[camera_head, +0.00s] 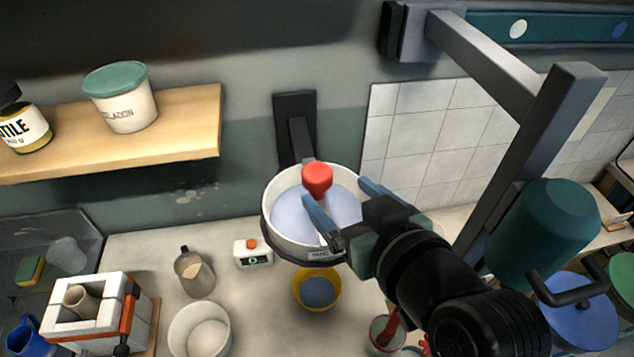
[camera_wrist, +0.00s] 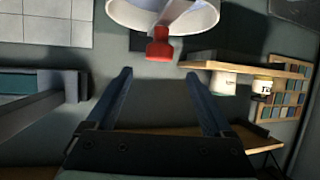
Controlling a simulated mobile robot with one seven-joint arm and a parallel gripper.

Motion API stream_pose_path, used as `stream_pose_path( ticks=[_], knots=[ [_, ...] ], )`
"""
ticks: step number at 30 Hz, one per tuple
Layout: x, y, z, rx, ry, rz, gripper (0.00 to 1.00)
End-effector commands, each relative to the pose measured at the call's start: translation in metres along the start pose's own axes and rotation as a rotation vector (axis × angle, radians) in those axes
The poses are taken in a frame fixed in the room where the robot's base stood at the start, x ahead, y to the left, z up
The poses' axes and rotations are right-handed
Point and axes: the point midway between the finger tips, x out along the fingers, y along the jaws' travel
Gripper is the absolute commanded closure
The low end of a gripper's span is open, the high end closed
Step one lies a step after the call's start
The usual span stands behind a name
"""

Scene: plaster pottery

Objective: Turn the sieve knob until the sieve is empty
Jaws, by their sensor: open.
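The white round sieve (camera_head: 268,222) is held on a dark wall bracket above the counter, with pale bluish powder inside. Its red knob (camera_head: 317,178) stands up over the middle of the sieve. In the wrist view the sieve (camera_wrist: 205,18) is at the top, with the red knob (camera_wrist: 160,46) pointing down toward my fingers. My gripper (camera_head: 340,190) has its two blue fingers spread over the sieve. In the wrist view my gripper (camera_wrist: 158,88) is open and empty, and the knob appears beyond the fingertips. I cannot tell how close the fingers are to it.
Below the sieve, a yellow bowl (camera_head: 335,295) holds bluish material. A small white scale-like device (camera_head: 253,254), a jug (camera_head: 193,273) and a white bowl (camera_head: 176,343) stand to the left. A wooden shelf (camera_head: 190,136) projects at the upper left. A blue-lidded bucket (camera_head: 580,335) stands right.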

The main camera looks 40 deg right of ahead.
Motion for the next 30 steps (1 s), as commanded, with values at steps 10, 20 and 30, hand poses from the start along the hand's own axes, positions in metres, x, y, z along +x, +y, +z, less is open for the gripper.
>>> stream_pose_path(
  ticks=[10,20,30],
  knots=[
    [0.016,0.000,0.004,-0.001,0.007,0.000,0.14],
    [0.049,0.000,0.002,0.000,0.001,-0.003,0.14],
    [0.091,0.000,0.000,-0.001,0.001,0.000,0.14]
  ],
)
